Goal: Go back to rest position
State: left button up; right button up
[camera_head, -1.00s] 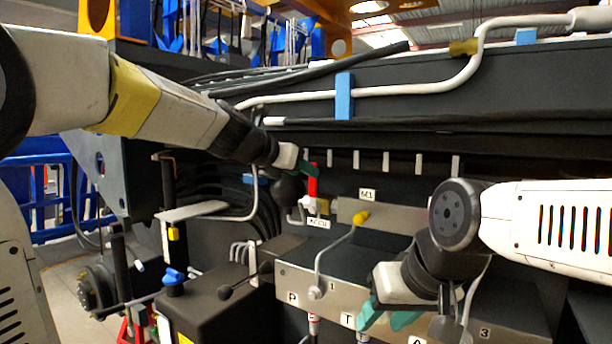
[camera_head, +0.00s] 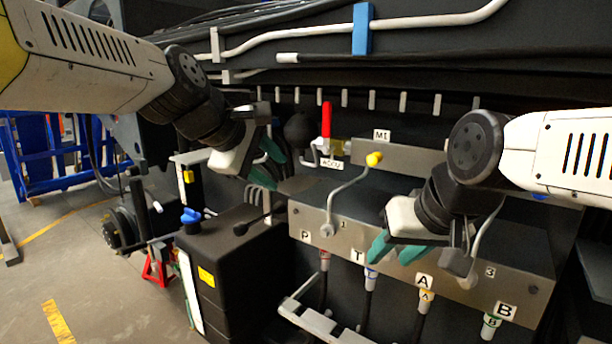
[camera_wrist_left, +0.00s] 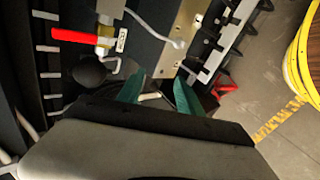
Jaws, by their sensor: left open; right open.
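My left gripper (camera_head: 272,166) has green fingers that stand apart with nothing between them. It hangs in front of the chassis, left of the red-handled ACCU valve (camera_head: 326,128) and above the black tank. In the left wrist view, its two green fingers (camera_wrist_left: 160,94) are spread, and the red handle (camera_wrist_left: 75,36) lies off to the upper left, apart from them. My right gripper (camera_head: 394,250) has green fingers spread and empty. It is in front of the grey valve block (camera_head: 310,222), above the hose labels T and A.
A yellow-knobbed lever (camera_head: 374,159) rises between the grippers. Hoses hang below the block. A blue rack (camera_head: 50,160) stands at the left; open floor (camera_head: 95,290) lies at lower left.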

pick_arm(q)
jog(key=s+a+f+m+g+y, duration=0.1)
jog(key=s+a+f+m, duration=0.3)
jog(key=s+f+m, duration=0.1)
jog(key=s+a+f+m+g+y, duration=0.1)
jog(key=s+a+f+m+y, duration=0.1)
jog(key=s+f+m, duration=0.3)
jog(key=s+a+m, duration=0.1)
jog(key=s+m, duration=0.1)
jog(key=m, duration=0.1)
jog(key=shift+s+a+f, duration=0.2)
jog(key=shift+s+a, duration=0.15)
